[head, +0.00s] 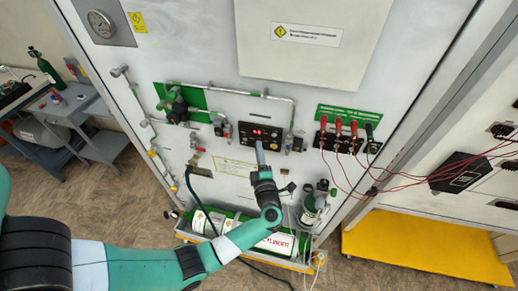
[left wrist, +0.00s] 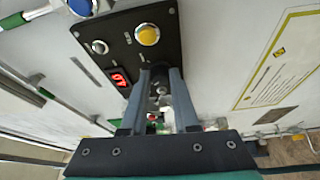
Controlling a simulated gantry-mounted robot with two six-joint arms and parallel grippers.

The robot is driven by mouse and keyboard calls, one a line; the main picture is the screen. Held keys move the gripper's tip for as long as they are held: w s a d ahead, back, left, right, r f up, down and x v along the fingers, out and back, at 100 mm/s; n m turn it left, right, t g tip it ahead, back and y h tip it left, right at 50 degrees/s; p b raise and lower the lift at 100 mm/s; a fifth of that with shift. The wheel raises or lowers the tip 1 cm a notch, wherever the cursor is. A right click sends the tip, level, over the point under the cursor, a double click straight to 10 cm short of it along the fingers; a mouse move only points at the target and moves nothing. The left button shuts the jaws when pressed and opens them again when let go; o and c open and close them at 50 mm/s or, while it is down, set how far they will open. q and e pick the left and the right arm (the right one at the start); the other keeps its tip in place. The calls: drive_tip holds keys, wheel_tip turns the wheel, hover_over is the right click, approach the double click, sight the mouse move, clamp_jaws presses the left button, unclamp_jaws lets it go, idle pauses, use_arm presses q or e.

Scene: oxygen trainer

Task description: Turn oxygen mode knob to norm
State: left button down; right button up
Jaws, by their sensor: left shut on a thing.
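The black control panel (head: 271,130) with a red lit display is on the white trainer wall in the head view. The panel (left wrist: 125,22) fills the upper middle of the left wrist view, with a yellow button (left wrist: 147,34), a silver button (left wrist: 100,47) and a red display (left wrist: 121,80). My left gripper (head: 261,147) reaches the panel's lower edge. In the left wrist view its two fingers (left wrist: 160,74) are shut on a small dark knob (left wrist: 159,76) on the panel. The fingers mostly hide the knob, and its pointer direction cannot be read. My right gripper is out of view.
Pipes and valves (head: 175,105) run left of the panel. Red leads (head: 354,130) plug in at the right and hang toward a black box (head: 460,172). A gauge (head: 101,24) sits upper left.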

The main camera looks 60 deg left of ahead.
use_arm(q)
drive_tip(key=n+p, duration=0.1)
drive_tip(key=n+h+p, duration=0.1)
drive_tip(key=n, duration=0.1)
drive_tip(key=n+p, duration=0.1)
drive_tip(key=shift+r+n+h, duration=0.3)
drive_tip(key=shift+h, duration=0.1)
idle(0.4)
drive_tip(key=c, duration=0.7)
unclamp_jaws()
drive_tip(key=shift+o, duration=0.2)
drive_tip(key=v, duration=1.1)
drive_tip(key=shift+d, duration=0.3)
